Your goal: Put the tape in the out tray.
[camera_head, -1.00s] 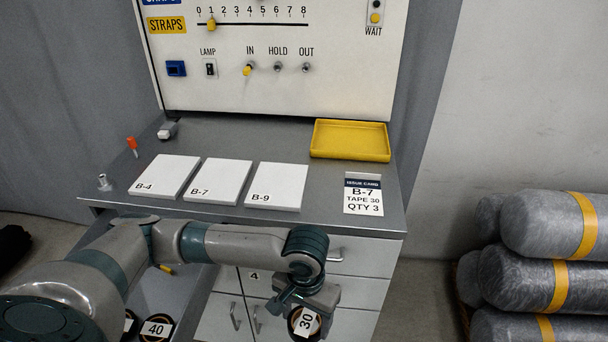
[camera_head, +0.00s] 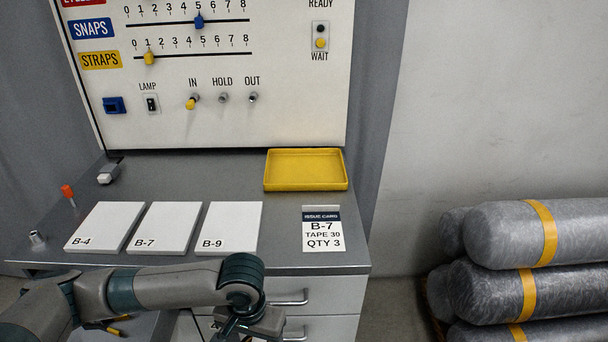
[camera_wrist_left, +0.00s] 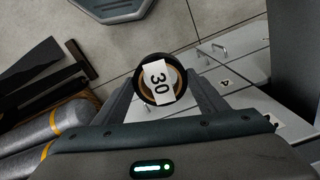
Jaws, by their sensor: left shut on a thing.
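The tape is a dark roll with a white "30" label (camera_wrist_left: 158,80), seen in the left wrist view. My left gripper (camera_wrist_left: 165,88) is shut on it, one finger on each side. In the head view the gripper's wrist end (camera_head: 250,322) is at the bottom edge, in front of the drawers and below the counter top; the tape is out of that view. A shallow yellow tray (camera_head: 306,186) lies empty at the back right of the counter, above and to the right of the gripper in the picture. My right gripper is not in view.
The grey counter (camera_head: 285,220) holds white pads B-4 (camera_head: 104,226), B-7 (camera_head: 165,227) and B-9 (camera_head: 231,227). An issue card (camera_head: 322,232) reads B-7, tape 30, qty 3. The control panel (camera_head: 230,125) rises behind. Wrapped rolls (camera_head: 540,235) are stacked at right.

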